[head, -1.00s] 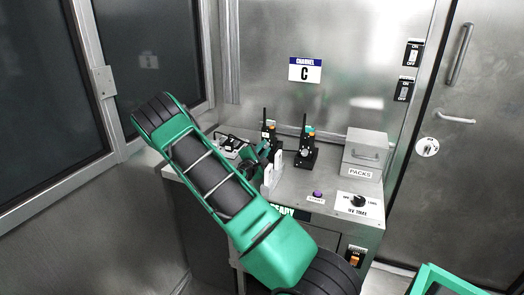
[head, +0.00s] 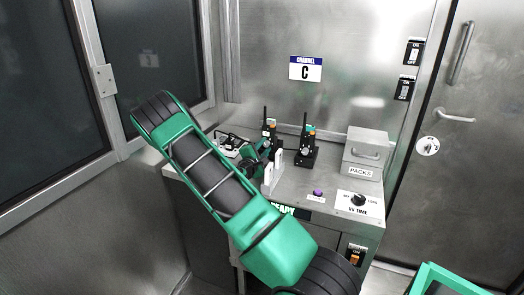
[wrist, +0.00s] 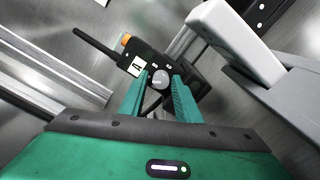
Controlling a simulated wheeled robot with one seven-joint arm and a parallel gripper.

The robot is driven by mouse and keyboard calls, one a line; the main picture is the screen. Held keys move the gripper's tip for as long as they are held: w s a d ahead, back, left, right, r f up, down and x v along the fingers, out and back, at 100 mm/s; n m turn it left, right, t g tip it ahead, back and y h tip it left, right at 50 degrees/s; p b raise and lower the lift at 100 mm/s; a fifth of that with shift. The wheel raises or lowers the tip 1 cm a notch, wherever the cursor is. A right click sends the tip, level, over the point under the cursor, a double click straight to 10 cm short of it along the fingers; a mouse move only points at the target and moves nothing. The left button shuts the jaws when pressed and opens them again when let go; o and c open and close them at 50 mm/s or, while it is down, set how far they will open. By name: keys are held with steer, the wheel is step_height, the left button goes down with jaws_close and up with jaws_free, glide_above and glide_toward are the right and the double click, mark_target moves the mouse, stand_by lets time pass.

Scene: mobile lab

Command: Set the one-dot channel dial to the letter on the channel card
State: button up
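The channel card (head: 305,69) on the back wall shows the letter C. Two black handheld radios stand on the bench, a left radio (head: 269,134) and a right radio (head: 306,150). The wrist view shows one radio, tilted in the picture, with a round grey dial (wrist: 160,78) and a white label (wrist: 137,65). I cannot read dots or the dial's setting. My gripper (wrist: 159,82) is open, with its green fingers on either side of the dial; contact is not clear. In the head view my gripper (head: 262,155) is near the left radio, partly hidden by my arm.
White upright pieces (head: 272,172) stand close to my gripper, and a large pale block (wrist: 230,38) is close on the right in the wrist view. A PACKS box (head: 365,155), a UV time dial (head: 358,200) and a purple button (head: 318,192) are to the right.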

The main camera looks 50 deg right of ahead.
steer(key=shift+s+f, duration=0.15)
steer(key=shift+f, duration=0.1)
